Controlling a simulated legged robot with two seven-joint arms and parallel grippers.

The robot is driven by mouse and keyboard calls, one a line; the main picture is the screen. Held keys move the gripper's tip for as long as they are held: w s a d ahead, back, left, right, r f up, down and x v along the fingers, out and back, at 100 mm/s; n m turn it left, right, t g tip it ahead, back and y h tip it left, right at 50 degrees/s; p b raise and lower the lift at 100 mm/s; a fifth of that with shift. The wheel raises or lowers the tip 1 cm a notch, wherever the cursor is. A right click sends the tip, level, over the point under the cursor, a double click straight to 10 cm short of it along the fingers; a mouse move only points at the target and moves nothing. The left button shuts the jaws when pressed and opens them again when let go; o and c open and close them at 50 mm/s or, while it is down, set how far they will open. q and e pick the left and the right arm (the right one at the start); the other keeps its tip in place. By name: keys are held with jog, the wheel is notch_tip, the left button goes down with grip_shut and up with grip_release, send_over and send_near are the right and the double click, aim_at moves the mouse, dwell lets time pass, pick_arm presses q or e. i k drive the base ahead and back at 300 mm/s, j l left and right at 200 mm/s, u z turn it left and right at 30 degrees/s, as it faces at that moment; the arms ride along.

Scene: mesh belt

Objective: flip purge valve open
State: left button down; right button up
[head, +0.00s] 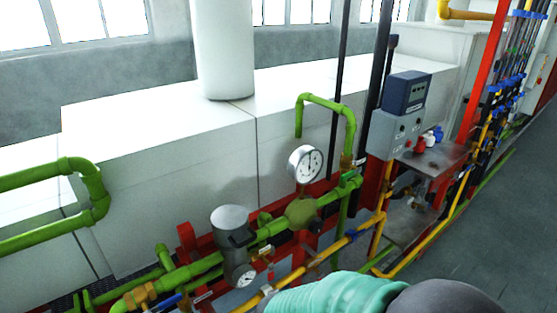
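Neither of my grippers is in view. No part is clearly marked as the purge valve, and I cannot tell which fitting it is. A green pipe line (205,266) runs from the lower left up to the middle, with a round olive-green body (301,213) in it. A small blue part (360,233) sits on the yellow pipe (320,260) below it. Another blue part (186,300) shows at the lower left beside a brass fitting (141,296). Whether any valve is open or shut is too small to tell.
A large dial gauge (306,163) stands above the green line, and a smaller gauge (243,276) sits below a grey cylinder (231,222). A grey-blue control box (399,131) stands at the right. White casing lies behind. The grey floor (490,230) at the right is clear.

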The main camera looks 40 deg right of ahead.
aim_at(346, 176)
jog(key=z, duration=1.65)
